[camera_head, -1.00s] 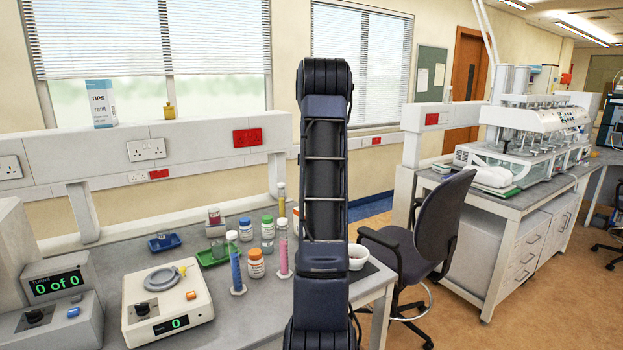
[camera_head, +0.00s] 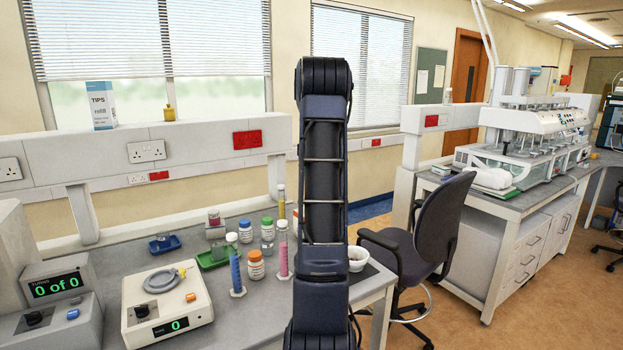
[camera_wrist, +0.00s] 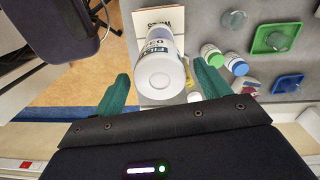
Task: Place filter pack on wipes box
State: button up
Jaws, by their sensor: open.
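The filter pack (camera_wrist: 160,52) is a white cylinder with blue and dark print, seen end-on in the wrist view. It sits in front of the wipes box (camera_wrist: 146,18), a pale box with dark lettering, and covers much of it. It appears to stand on the box, but the contact between them is hidden. My gripper (camera_wrist: 161,70) is open, with one green finger on each side of the pack and visible gaps to it. In the head view my arm hides the pack, the box and the gripper.
Several capped bottles, such as an orange-capped one (camera_head: 256,266), stand on the bench left of my arm. A chair (camera_head: 430,235) stands right of the bench; a balance (camera_head: 167,303) is at left.

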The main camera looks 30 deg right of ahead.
notch_tip(320, 180, up, 7)
jog(key=shift+f, duration=0.15)
jog(key=shift+r, duration=0.25)
jog(key=shift+a+r, duration=0.2)
jog(key=shift+a, duration=0.05)
jog(key=s+a+r+t, duration=0.1)
jog(key=s+a+r, duration=0.1)
jog(key=s+a, duration=0.7)
jog(key=s+a+r+t, duration=0.15)
jog(key=s+a, duration=0.45)
jog(key=a, duration=0.7)
jog(key=s+a+f, duration=0.3)
jog(key=s+a, duration=0.1)
jog(key=s, duration=0.3)
jog(key=s+a+f+m+t, duration=0.1)
jog(key=s+a+f, duration=0.3)
jog(key=s, duration=0.3)
jog(key=s+a+f+m+t, duration=0.1)
jog(key=s+a+f, duration=0.2)
jog(key=s, duration=0.4)
jog(key=shift+s+a+f, duration=0.3)
jog(key=shift+a+f, duration=0.05)
jog(key=shift+a, duration=0.45)
